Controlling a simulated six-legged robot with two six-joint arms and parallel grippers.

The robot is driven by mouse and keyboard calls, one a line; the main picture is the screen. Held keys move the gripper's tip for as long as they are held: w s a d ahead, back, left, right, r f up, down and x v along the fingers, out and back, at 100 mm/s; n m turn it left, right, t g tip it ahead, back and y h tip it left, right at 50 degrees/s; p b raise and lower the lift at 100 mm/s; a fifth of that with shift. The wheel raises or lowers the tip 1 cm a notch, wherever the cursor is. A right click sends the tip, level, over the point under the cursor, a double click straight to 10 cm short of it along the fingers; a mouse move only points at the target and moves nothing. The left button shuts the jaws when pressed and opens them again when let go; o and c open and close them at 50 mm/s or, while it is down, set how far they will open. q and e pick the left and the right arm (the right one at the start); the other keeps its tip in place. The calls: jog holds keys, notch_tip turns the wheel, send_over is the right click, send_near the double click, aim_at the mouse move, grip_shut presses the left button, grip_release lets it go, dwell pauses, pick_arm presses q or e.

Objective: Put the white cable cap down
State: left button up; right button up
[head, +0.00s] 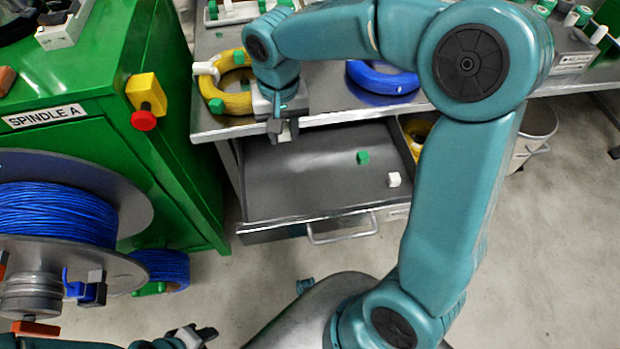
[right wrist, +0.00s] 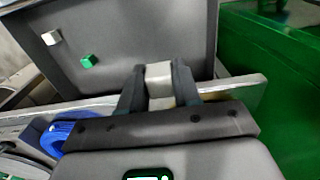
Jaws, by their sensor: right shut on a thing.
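My right gripper (head: 284,131) hangs over the back left part of the open drawer (head: 290,185), by the bench's front edge. In the right wrist view, its fingers (right wrist: 159,88) are shut on a white cable cap (right wrist: 159,72). In the head view that cap is hard to make out. Another white cap (head: 394,179) and a green cap (head: 363,158) lie in the drawer; the right wrist view also shows this white cap (right wrist: 51,37) and green cap (right wrist: 88,61). My left gripper (head: 195,335) is at the bottom edge, away from the drawer; its jaw state is unclear.
A yellow cable coil (head: 238,103) with caps and a blue coil (head: 383,79) lie on the bench. The green spindle cabinet (head: 165,170) stands close on the left, with a blue cable spool (head: 55,215) before it. The drawer's middle is clear.

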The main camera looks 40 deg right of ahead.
aim_at(290, 187)
notch_tip(290, 187, down, 19)
jog(key=b, duration=0.4)
jog(key=shift+d+r, duration=0.1)
jog(key=shift+r, duration=0.1)
jog(key=shift+f+b, duration=0.65)
jog(key=shift+b, duration=0.1)
jog(key=o, duration=1)
